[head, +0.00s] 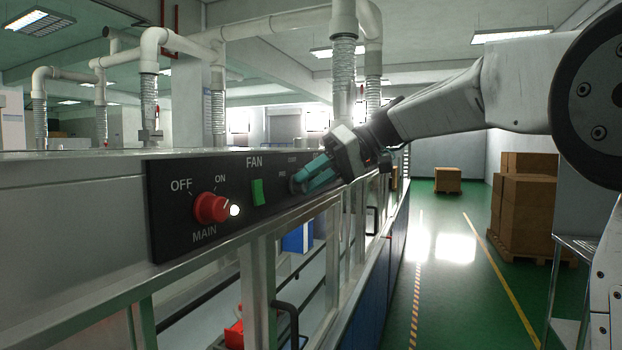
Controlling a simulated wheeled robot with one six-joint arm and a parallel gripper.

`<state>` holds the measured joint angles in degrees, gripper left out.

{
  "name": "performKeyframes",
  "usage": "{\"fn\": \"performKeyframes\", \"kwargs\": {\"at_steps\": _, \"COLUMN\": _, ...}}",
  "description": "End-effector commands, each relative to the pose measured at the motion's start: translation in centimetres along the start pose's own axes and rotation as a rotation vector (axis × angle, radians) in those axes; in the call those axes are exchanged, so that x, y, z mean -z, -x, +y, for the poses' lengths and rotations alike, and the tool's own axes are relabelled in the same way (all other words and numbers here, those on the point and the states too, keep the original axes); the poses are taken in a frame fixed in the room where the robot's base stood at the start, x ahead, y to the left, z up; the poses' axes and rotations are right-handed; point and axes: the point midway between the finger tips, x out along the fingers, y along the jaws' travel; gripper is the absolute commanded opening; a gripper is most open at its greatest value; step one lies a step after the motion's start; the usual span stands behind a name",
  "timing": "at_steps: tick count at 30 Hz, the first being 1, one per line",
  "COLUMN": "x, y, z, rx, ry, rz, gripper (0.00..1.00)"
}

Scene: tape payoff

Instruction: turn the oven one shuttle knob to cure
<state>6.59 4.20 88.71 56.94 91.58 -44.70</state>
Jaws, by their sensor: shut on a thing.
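A black control panel (160,200) runs along the machine's side and recedes to the right. My gripper (304,181), with teal fingers, reaches in from the right and is shut on a dark knob (293,187) on this panel. The fingers hide most of the knob, so I cannot tell where it points. Small white labels show above it, one reading PRE; the others are too small or partly covered to read surely.
Left on the panel are a red MAIN knob (211,208), a lit white lamp (235,210) and a green FAN switch (257,191). A metal rail (210,257) runs below. Boxes (526,205) stand at right; the green floor between is clear.

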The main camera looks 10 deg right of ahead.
Motion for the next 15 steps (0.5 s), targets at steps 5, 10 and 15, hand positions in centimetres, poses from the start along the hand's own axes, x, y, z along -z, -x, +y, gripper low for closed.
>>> {"fn": "performKeyframes", "kwargs": {"at_steps": 5, "x": 0.10, "y": 0.04, "z": 0.32, "rx": 0.100, "ry": -0.101, "rz": 0.005, "gripper": 0.05}}
{"fn": "performKeyframes", "kwargs": {"at_steps": 10, "x": 0.07, "y": -0.01, "z": 0.43, "rx": 0.175, "ry": -0.175, "rz": 0.004, "gripper": 0.05}}
{"fn": "performKeyframes", "kwargs": {"at_steps": 15, "x": 0.05, "y": -0.03, "z": 0.48, "rx": 0.224, "ry": -0.224, "rz": 0.004, "gripper": 0.05}}
